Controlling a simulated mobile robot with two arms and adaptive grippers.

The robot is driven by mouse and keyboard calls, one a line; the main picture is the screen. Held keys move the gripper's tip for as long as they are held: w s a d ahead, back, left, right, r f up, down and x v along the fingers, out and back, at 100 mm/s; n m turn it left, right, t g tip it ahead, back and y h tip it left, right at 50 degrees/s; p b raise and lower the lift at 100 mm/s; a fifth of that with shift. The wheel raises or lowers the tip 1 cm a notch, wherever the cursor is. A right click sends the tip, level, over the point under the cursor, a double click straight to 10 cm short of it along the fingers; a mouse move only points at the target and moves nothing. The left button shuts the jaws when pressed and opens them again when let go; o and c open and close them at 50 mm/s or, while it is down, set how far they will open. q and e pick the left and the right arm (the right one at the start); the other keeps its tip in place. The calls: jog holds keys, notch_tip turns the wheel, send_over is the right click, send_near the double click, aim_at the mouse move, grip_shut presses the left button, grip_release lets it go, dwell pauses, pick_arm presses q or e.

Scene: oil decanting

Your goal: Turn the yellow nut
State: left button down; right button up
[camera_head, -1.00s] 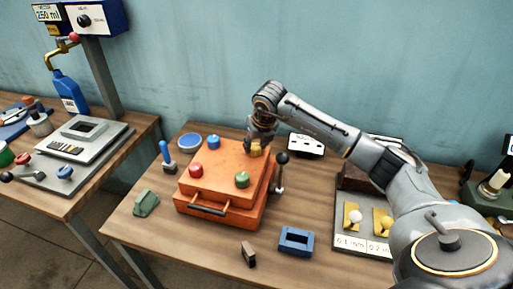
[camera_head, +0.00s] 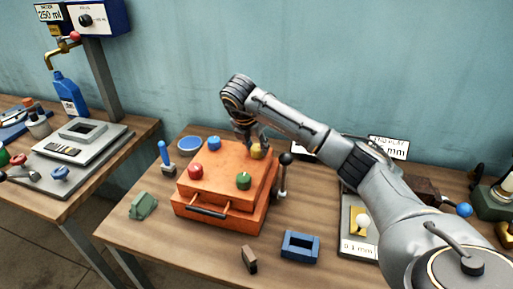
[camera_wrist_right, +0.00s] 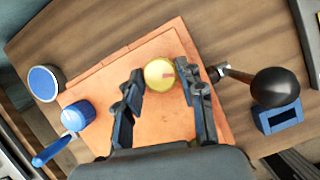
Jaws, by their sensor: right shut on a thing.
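The yellow nut (camera_head: 257,153) sits at the back right of the orange box's top (camera_head: 220,165). In the right wrist view the nut (camera_wrist_right: 159,74) is a round yellow cap with a small reddish mark. My right gripper (camera_head: 252,146) reaches down to it from above. In the right wrist view its two dark fingers (camera_wrist_right: 161,78) stand on either side of the nut, shut on it. The red nut (camera_head: 195,171), green nut (camera_head: 244,181) and blue nut (camera_head: 213,143) stand on the same top. My left gripper is not in view.
A lever with a black knob (camera_head: 285,159) stands close to the box's right side. A blue dish (camera_head: 189,143), blue-handled tool (camera_head: 165,156), green block (camera_head: 143,205) and blue frame (camera_head: 300,246) lie around the box. The table's front left is clear.

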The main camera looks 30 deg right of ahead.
jog(key=shift+m, duration=0.6)
jog(key=shift+g, duration=0.3)
jog(key=o, duration=1.2)
jog(key=shift+r, duration=0.15)
jog(key=v, duration=1.1)
jog(key=shift+a+r, duration=0.3)
